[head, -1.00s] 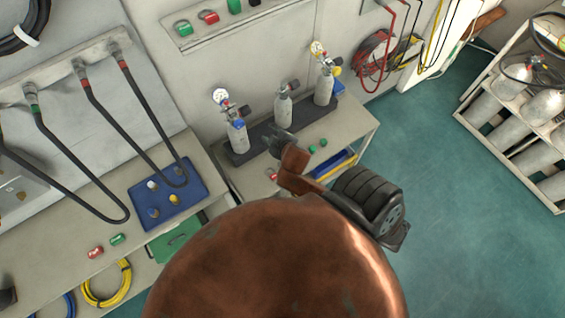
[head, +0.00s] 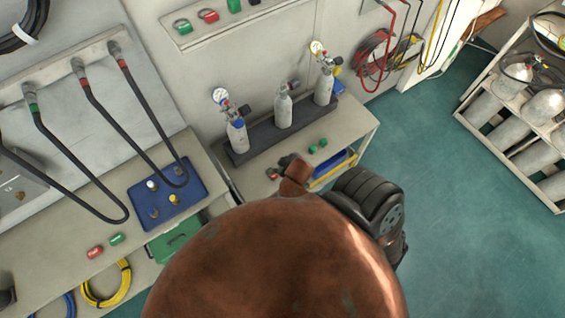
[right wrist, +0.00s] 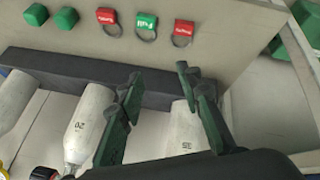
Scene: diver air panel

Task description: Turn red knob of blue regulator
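The blue regulator (head: 221,97), with a blue-rimmed gauge, tops the leftmost grey cylinder (head: 236,136) in the head view. Its knob (head: 243,110) looks dark with a reddish tint, too small to be sure. My right gripper (head: 289,161) is in front of the rack, to the right of and nearer than that cylinder, mostly hidden by its own arm. In the right wrist view my right gripper (right wrist: 158,88) is open with nothing between its dark green fingers. A cylinder (right wrist: 189,122) shows behind the right finger. My left gripper is not in view.
A dark rack (head: 262,139) holds the cylinders against the wall. Two more cylinders, middle (head: 283,112) and right (head: 325,89), stand beside it. Red and green tags (right wrist: 146,22) lie along the bench front. A blue tray (head: 185,204) lies on the left bench.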

